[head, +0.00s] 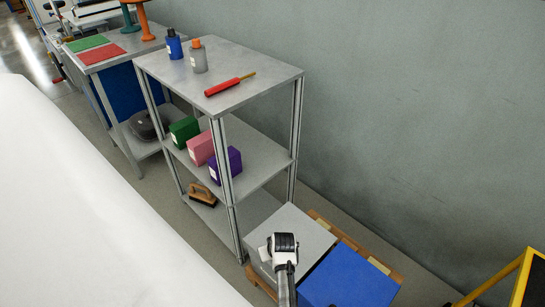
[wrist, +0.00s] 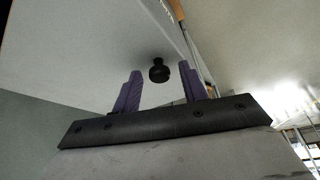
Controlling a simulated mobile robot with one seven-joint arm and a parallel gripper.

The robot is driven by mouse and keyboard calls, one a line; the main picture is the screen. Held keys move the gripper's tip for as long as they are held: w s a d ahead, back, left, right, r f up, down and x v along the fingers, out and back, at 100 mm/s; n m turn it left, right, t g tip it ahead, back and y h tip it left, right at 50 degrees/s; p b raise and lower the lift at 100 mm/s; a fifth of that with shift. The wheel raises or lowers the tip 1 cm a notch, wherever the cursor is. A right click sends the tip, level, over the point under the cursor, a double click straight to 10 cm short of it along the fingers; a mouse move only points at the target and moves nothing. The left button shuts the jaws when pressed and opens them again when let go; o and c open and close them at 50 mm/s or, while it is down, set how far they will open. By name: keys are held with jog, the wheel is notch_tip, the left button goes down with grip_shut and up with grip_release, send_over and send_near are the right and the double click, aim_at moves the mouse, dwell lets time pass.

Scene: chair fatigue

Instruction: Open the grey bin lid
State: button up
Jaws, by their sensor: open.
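The grey bin (head: 308,232) stands on a wooden pallet beside the shelf rack, with its flat lid on top looking shut in the head view. My gripper (head: 282,245) is over the front part of this lid, and its fingertips are hidden in that view. In the wrist view, my gripper (wrist: 160,87) is open with its two purple fingers apart. A black knob (wrist: 158,72) on a pale flat surface, which looks like the lid, shows in the gap between the fingertips. I cannot tell whether the fingers touch it.
A blue bin (head: 350,276) stands close to the right of the grey one on the pallet (head: 384,265). A metal shelf rack (head: 270,84) with bottles, a red-handled tool and boxes stands behind left. A yellow frame (head: 500,275) is at lower right. Wall behind.

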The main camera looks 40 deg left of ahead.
jog(key=shift+c, duration=0.4)
grip_shut()
jog(key=shift+r, duration=0.15)
